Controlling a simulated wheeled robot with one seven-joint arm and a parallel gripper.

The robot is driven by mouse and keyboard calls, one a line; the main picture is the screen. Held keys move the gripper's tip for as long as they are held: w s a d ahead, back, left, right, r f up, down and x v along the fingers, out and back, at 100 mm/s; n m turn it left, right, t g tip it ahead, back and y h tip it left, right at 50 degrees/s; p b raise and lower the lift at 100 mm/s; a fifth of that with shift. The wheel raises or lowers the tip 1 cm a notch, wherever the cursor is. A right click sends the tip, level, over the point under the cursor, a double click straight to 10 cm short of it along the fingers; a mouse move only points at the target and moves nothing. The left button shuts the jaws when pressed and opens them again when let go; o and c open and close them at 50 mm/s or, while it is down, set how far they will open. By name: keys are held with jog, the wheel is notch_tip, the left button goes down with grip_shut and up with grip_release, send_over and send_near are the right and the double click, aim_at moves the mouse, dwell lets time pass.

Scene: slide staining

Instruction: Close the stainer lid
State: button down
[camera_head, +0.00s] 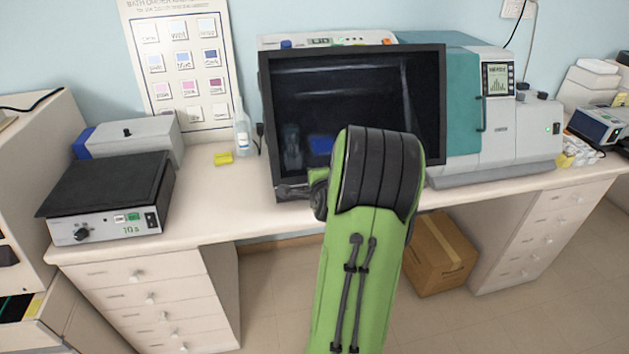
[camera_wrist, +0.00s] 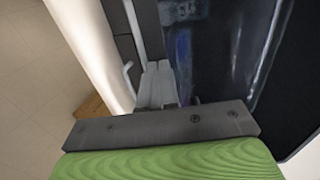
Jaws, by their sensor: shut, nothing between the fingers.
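The stainer (camera_head: 325,40) stands at the back of the bench, and its light top edge with a small display shows above the lid. The lid (camera_head: 350,85) is a large dark, glossy panel in a black frame, standing steeply in front of the body. I cannot tell whether it is fully closed. My gripper (camera_head: 285,191) is shut and empty at the lid's lower left corner, partly hidden by my green arm. In the wrist view my gripper (camera_wrist: 158,68) points along the lid's frame, with the dark lid (camera_wrist: 235,45) to its right. Contact is unclear.
A teal and grey machine (camera_head: 490,110) stands close on the right. A hot plate (camera_head: 110,195) and a grey box (camera_head: 135,138) are on the left. A cardboard box (camera_head: 435,255) lies under the bench.

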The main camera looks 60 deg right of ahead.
jog(key=w+d+f+t+h+b, duration=0.1)
jog(key=w+d+f+b, duration=0.1)
jog(key=f+b, duration=0.2)
jog(key=w+d+f+t+h+b, duration=0.1)
jog(key=w+d+f+b, duration=0.2)
jog(key=b, duration=0.6)
jog(key=w+d+f+b, duration=0.3)
jog(key=f+b, duration=0.2)
jog(key=b, duration=0.1)
jog(key=shift+f+t+h+b, duration=0.3)
jog(key=shift+f+t+h, duration=0.1)
jog(key=shift+w+d+f, duration=0.1)
jog(key=shift+w, duration=0.05)
